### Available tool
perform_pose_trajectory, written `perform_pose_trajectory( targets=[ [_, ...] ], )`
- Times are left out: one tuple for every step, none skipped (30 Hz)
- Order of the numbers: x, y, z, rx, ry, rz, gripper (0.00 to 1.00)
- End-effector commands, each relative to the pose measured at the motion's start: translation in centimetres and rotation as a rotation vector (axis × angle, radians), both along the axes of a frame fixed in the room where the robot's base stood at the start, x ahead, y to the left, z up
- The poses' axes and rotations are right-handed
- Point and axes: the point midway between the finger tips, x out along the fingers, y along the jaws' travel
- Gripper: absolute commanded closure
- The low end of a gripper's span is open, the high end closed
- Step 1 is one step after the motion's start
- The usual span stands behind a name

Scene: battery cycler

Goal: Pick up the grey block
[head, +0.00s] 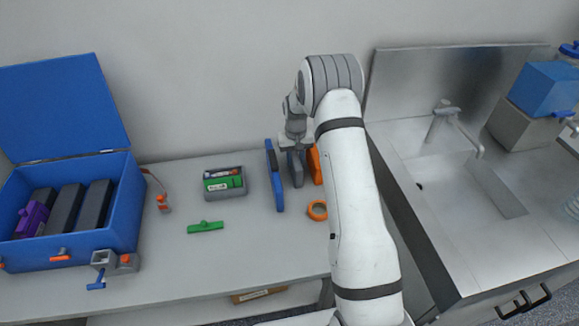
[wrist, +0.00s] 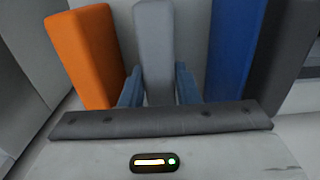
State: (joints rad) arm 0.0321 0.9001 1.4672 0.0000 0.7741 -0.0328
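The grey block (head: 296,170) stands upright on the bench in the head view, between a blue block and an orange block. In the wrist view the grey block (wrist: 154,45) rises in the middle of the picture. My gripper (head: 295,148) points down over it in the head view. In the wrist view my gripper's two blue-grey fingers (wrist: 158,88) lie on either side of the block, with no clear gap showing. The block's lower part is hidden behind the gripper body in the wrist view.
The blue block (head: 274,175) and orange block (head: 315,165) stand close on either side. An orange ring (head: 317,210), a green piece (head: 205,227) and a grey tray (head: 240,192) lie nearby. A blue box (head: 105,241) is left; a sink (head: 470,195) is right.

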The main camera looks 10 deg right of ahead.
Motion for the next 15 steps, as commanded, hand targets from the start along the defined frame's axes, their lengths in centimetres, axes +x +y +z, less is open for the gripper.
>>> perform_pose_trajectory(
  targets=[
    [0.0, -0.02, 0.01, 0.0, 0.0, 0.0, 0.76],
    [0.0, -0.02, 0.01, 0.0, 0.0, 0.0, 0.78],
    [0.0, -0.02, 0.02, 0.0, 0.0, 0.0, 0.82],
    [0.0, -0.03, 0.02, 0.0, 0.0, 0.0, 0.84],
    [0.0, -0.03, 0.02, 0.0, 0.0, 0.0, 0.87],
    [0.0, -0.03, 0.02, 0.0, 0.0, 0.0, 0.9],
    [0.0, -0.04, 0.02, 0.0, 0.0, -0.001, 0.92],
    [0.0, -0.04, 0.02, 0.0, 0.0, -0.001, 0.95],
    [0.0, -0.04, 0.02, 0.0, 0.0, -0.001, 0.95],
    [0.0, -0.05, 0.02, 0.0, 0.0, -0.001, 0.95],
    [0.0, -0.05, 0.02, 0.0, 0.0, -0.001, 0.95],
    [0.0, -0.05, 0.02, 0.0, 0.0, -0.001, 0.95],
    [0.0, -0.06, 0.03, 0.0, 0.0, -0.001, 0.95],
    [0.01, -0.06, 0.06, 0.0, 0.0, -0.001, 0.95],
    [0.03, -0.06, 0.19, 0.0, -0.001, -0.001, 0.95]
  ],
)
